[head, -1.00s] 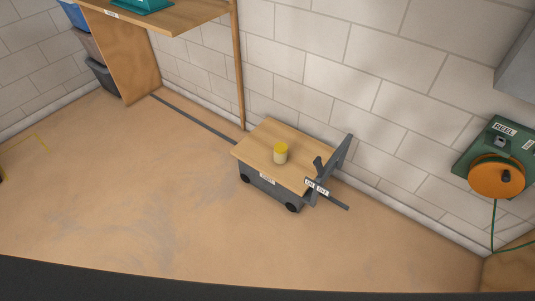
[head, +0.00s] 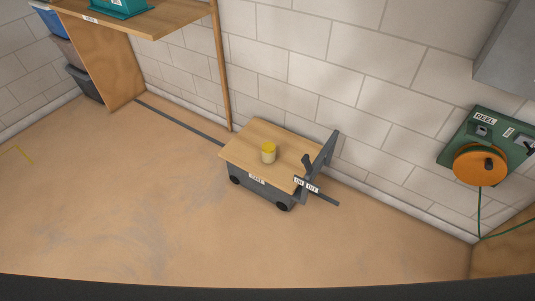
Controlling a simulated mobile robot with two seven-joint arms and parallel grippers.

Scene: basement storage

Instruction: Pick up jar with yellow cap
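Neither of my grippers shows in this view.
The cart has wheels and a grey handle (head: 328,149) on its right, and stands near the block wall. A wooden shelf (head: 150,22) is at the upper left. A green and orange reel (head: 480,163) is on the right. The floor (head: 150,200) before the cart is open.

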